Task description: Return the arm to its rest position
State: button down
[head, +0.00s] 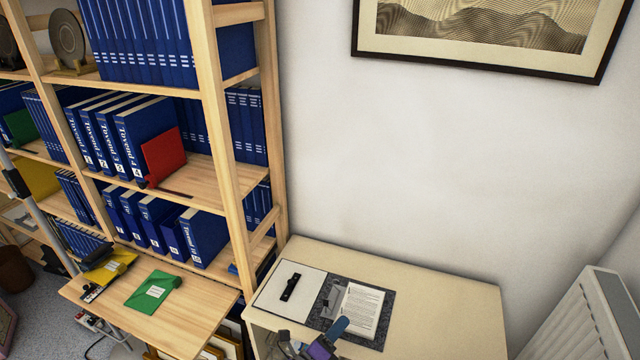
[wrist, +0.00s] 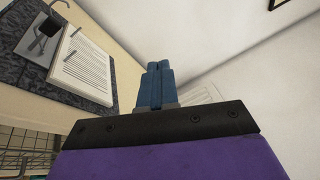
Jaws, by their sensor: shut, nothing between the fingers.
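My gripper (head: 339,327) shows at the bottom of the head view, over the front part of the desk. Its blue fingers are together with nothing between them. In the wrist view the blue fingers of my gripper (wrist: 154,80) point up past the desk edge toward the white wall. The dark and purple housing fills the lower part of that view. Most of my arm is out of the head view.
The desk (head: 440,290) holds a dark mat with an open book (head: 361,308) and a white sheet with a black object (head: 290,287). A wooden bookshelf (head: 215,100) stands left. A side table (head: 205,298) carries a green folder (head: 153,291). A radiator (head: 585,320) is right.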

jog(key=d+r+m+g+h, duration=0.3)
jog(key=d+r+m+g, duration=0.1)
jog(key=d+r+m, duration=0.25)
jog(key=s+d+r+m+g+y, duration=0.1)
jog(key=s+d+r+m+g, duration=0.4)
jog(key=s+d+m+g, duration=0.4)
jog(key=s+d+r+m+g+y, duration=0.1)
jog(key=s+d+r+m+g, duration=0.45)
jog(key=m, duration=0.45)
jog(key=s+a+r+m+t+y, duration=0.1)
jog(key=s+a+r+m+y, duration=0.1)
jog(key=s+a+m+y, duration=0.4)
jog(key=s+a+r+m+t+y, duration=0.1)
jog(key=s+a+r+m+y, duration=0.1)
jog(key=s+a+m+y, duration=0.4)
jog(key=s+m+y, duration=0.1)
jog(key=s+m, duration=0.3)
jog(key=shift+s+y, duration=0.4)
jog(key=shift+d, duration=0.3)
jog(key=shift+a, duration=0.2)
